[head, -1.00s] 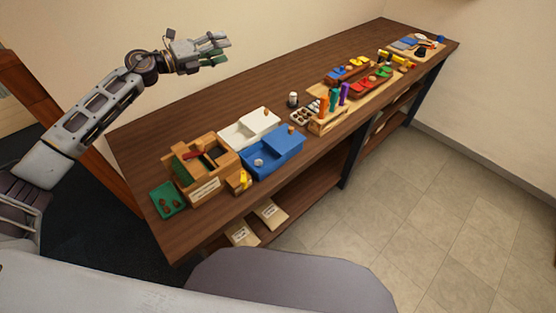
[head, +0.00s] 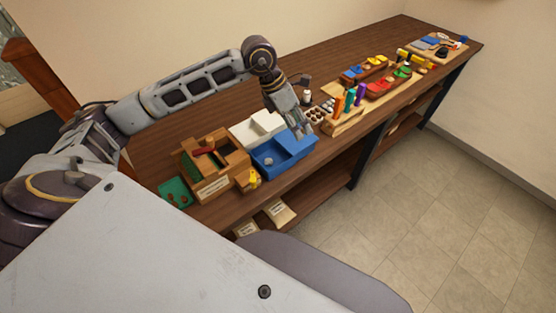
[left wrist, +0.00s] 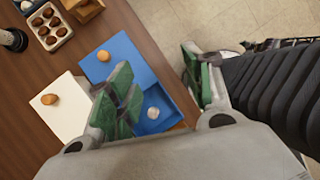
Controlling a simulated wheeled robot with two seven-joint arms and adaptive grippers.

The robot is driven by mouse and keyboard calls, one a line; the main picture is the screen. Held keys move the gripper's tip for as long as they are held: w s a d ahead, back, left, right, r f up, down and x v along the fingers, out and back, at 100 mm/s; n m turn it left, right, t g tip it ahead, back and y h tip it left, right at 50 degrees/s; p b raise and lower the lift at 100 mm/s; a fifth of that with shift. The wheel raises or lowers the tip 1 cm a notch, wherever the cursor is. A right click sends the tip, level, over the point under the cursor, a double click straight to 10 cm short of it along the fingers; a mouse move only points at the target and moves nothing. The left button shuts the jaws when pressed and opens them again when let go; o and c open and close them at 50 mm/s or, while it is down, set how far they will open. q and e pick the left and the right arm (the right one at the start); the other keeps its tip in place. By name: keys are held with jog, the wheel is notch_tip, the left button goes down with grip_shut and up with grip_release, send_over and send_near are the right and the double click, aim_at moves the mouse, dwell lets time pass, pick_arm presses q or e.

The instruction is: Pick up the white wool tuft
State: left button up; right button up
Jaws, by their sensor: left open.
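The white wool tuft (left wrist: 153,113) lies in the open part of the blue box (left wrist: 172,98), seen in the left wrist view as a small pale ball. In the head view the blue box (head: 268,172) stands on the bench, and the tuft is hard to make out there. My left gripper (head: 304,122) is open and empty, above the far right side of the blue box. In the left wrist view its green-padded fingers (left wrist: 158,92) stand apart, with the tuft seen between them. My right gripper is not in view.
A white box (head: 258,125) stands beside the blue one. Orange-brown lumps sit on the white box (left wrist: 50,99) and the blue lid (left wrist: 104,55). A wooden box (head: 210,182) stands to the left. A holder of brown balls (head: 318,114) and coloured pegs (head: 349,100) are close right.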

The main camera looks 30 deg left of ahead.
pick_arm(q)
jog(key=s+a+f+g+y, duration=0.2)
jog(key=s+a+y, duration=0.2)
jog(key=a, duration=0.4)
jog(key=shift+y, duration=0.4)
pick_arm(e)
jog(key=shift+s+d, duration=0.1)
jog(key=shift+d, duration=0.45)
pick_arm(q)
jog(key=shift+a, duration=0.1)
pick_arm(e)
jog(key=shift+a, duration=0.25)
pick_arm(q)
send_over(268, 158)
notch_tip(268, 158, down, 8)
jog(key=shift+s+a+r+p, duration=0.1)
jog(key=shift+p, duration=0.25)
jog(key=shift+f, duration=0.45)
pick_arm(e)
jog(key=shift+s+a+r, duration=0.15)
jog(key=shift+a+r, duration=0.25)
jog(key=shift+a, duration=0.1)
pick_arm(q)
jog(key=shift+f, duration=0.1)
